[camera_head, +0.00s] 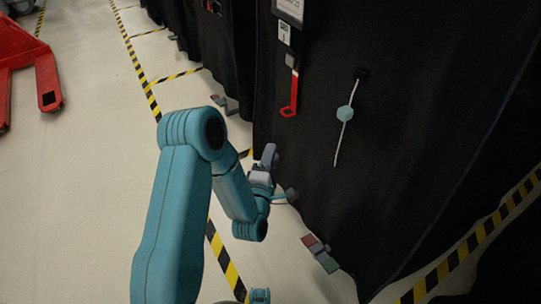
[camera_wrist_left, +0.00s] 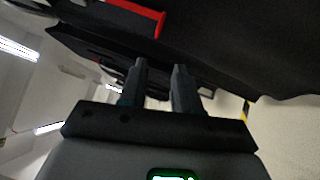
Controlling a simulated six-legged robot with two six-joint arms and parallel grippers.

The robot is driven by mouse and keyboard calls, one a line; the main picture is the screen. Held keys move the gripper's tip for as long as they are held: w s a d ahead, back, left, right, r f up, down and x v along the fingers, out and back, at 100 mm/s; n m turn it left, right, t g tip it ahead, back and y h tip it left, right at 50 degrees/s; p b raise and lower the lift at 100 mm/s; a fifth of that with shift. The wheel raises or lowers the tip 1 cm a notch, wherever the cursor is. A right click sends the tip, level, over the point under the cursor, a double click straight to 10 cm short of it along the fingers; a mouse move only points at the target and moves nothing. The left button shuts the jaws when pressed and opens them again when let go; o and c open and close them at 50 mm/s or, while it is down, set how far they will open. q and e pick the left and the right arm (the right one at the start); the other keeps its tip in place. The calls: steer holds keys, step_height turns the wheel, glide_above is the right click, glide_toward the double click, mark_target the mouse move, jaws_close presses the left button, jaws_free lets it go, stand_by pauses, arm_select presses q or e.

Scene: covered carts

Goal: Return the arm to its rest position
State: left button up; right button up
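My left arm is teal and comes up from the bottom of the head view, bent at the elbow, with its forearm reaching down and right. My left gripper (camera_head: 280,175) is at its end, close to the black cart cover (camera_head: 400,130). In the left wrist view, the two dark fingers of the left gripper (camera_wrist_left: 160,68) stand apart with an empty gap between them. Dark cover fabric lies beyond them. My right gripper is not in view.
A red handle (camera_head: 290,95) and a pale cord with a teal disc (camera_head: 344,113) hang on the cover. A red-and-green pedal (camera_head: 320,254) sits at its foot. A red pallet jack (camera_head: 48,80) stands far left. Yellow-black tape (camera_head: 135,60) marks the floor, clear at left.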

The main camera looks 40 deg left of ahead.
arm_select(q)
steer(key=shift+s, duration=0.2)
stand_by(0.4)
